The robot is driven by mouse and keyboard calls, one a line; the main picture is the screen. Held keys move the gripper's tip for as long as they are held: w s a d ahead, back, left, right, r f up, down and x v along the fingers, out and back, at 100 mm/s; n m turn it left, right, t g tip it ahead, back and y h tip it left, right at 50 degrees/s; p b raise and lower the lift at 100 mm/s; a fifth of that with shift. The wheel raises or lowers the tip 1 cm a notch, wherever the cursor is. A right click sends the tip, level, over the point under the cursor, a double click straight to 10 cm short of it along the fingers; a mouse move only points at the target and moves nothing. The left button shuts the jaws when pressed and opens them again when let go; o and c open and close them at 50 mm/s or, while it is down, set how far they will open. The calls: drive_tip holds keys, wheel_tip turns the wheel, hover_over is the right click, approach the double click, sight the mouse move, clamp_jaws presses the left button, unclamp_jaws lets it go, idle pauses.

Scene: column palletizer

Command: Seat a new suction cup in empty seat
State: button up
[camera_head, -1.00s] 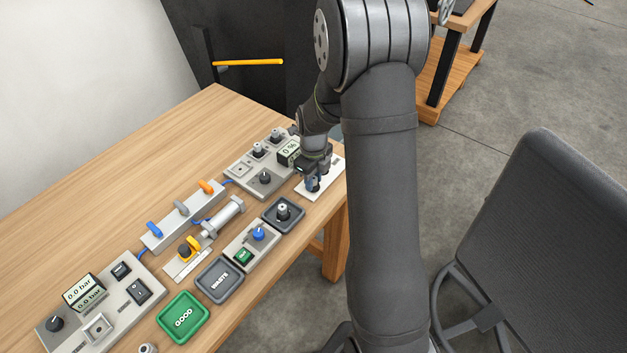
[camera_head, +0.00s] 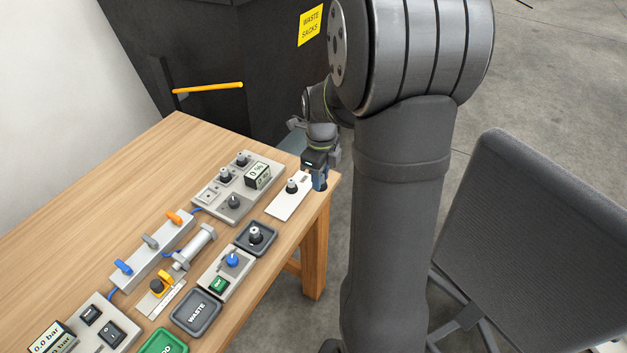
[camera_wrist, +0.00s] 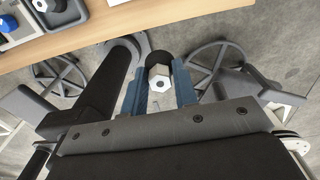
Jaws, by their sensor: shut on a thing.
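My gripper (camera_head: 318,180) hangs at the right corner of the bench, just right of a white plate (camera_head: 279,206). In the wrist view its blue fingers (camera_wrist: 159,88) are shut on a dark suction cup (camera_wrist: 159,59) with a pale hexagonal fitting. One dark cup with a light top (camera_head: 291,186) stands on the white plate. Which seat is empty is too small to tell.
A dark tray (camera_head: 268,248) holds another cup (camera_head: 255,236). Nearer are a WASTE tray (camera_head: 186,323), a GOOD tray and a valve block (camera_head: 150,262). A chair (camera_head: 540,230) stands right of the bench. The bench's left rear surface (camera_head: 130,165) is clear.

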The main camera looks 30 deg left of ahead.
drive_tip(key=s+a+f+n, duration=0.1)
drive_tip(key=s+a, duration=0.3)
drive_tip(key=a, duration=0.6)
drive_tip(key=s+a+f+n, duration=0.1)
drive_tip(key=s+a, duration=0.3)
drive_tip(key=a, duration=0.6)
drive_tip(key=s+a+f+n, duration=0.1)
drive_tip(key=s+a+n, duration=0.1)
drive_tip(key=a, duration=0.8)
drive_tip(key=shift+s+a, duration=0.35)
drive_tip(key=shift+s, duration=0.55)
drive_tip(key=shift+f, duration=2.7)
drive_tip(key=shift+c, duration=0.2)
drive_tip(key=shift+f, duration=0.55)
drive_tip(key=o, duration=0.7)
drive_tip(key=shift+r, duration=0.15)
